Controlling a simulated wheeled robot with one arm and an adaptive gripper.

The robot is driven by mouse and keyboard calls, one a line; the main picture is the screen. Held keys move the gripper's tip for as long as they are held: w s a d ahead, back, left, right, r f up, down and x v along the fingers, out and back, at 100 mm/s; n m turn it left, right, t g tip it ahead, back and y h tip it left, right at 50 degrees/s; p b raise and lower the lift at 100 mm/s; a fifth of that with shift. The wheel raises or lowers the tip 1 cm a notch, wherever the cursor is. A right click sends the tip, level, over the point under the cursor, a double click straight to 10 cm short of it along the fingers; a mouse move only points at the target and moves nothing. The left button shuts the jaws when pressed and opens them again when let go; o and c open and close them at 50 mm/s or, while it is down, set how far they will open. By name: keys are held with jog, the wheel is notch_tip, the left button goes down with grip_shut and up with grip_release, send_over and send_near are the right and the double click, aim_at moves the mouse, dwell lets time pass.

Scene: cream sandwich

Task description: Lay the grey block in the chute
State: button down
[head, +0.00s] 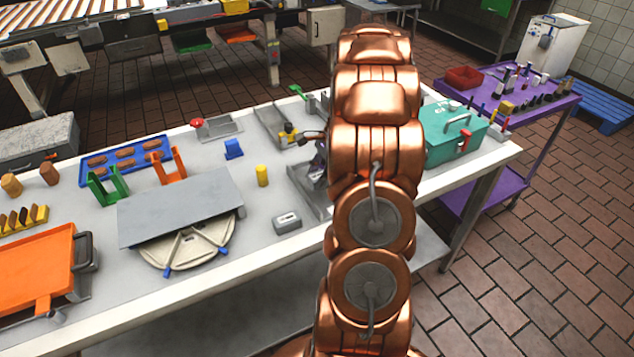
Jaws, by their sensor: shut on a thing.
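My copper arm covers the right middle of the head view. My gripper (319,152) shows only as a dark part at the arm's left edge, low over the table. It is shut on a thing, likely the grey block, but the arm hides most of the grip. Below it is a grey metal trough (304,183), which may be the chute; its right part is hidden behind my arm. A second open grey tray (271,126) lies behind it, with a yellow and black item at its edge. I cannot tell for certain which one is the chute.
On the white table (262,262), a light grey box with a dark face (287,222), a yellow cylinder (262,175) and a blue block (233,149) stand left of my gripper. A teal case (452,138) stands to the right. A grey board (180,207) lies at left.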

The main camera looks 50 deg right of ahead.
jog(key=shift+w+f+p, duration=0.1)
jog(key=shift+f+p, duration=0.75)
jog(key=shift+f, duration=0.9)
jog(key=shift+f, duration=0.15)
jog(key=c, duration=0.7)
grip_release()
jog(key=shift+o, duration=0.2)
jog(key=b+v, duration=0.4)
jog(key=v, duration=0.8)
